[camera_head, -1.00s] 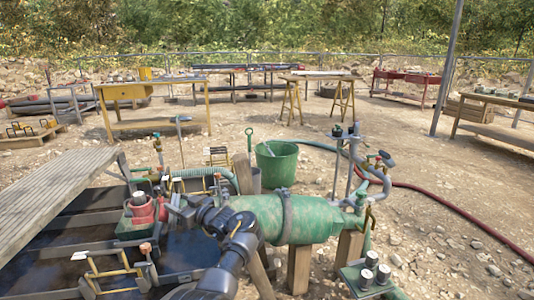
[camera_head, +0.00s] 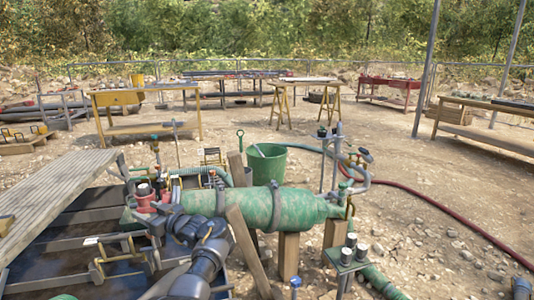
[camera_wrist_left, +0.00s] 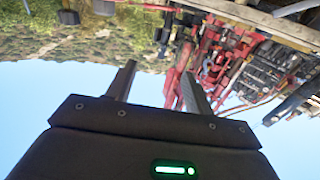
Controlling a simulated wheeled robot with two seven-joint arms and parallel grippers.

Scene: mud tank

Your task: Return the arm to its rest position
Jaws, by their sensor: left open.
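My left arm is dark and rises from the bottom of the head view, left of centre, in front of the green tank and the dark mud tank (camera_head: 75,262). Its fingertips cannot be made out there. In the left wrist view my left gripper (camera_wrist_left: 158,88) shows two grey fingers spread apart with nothing between them, so it is open and empty. That view is upside down, with pale sky at the bottom and ground at the top. My right gripper is not in view.
A green cylinder (camera_head: 265,208) lies on wooden posts close beyond my arm. A grey plank walkway (camera_head: 65,195) is at left. A green bucket (camera_head: 267,165), a yellow workbench (camera_head: 145,98) and a red hose (camera_head: 440,213) lie farther off. Open dirt is at right.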

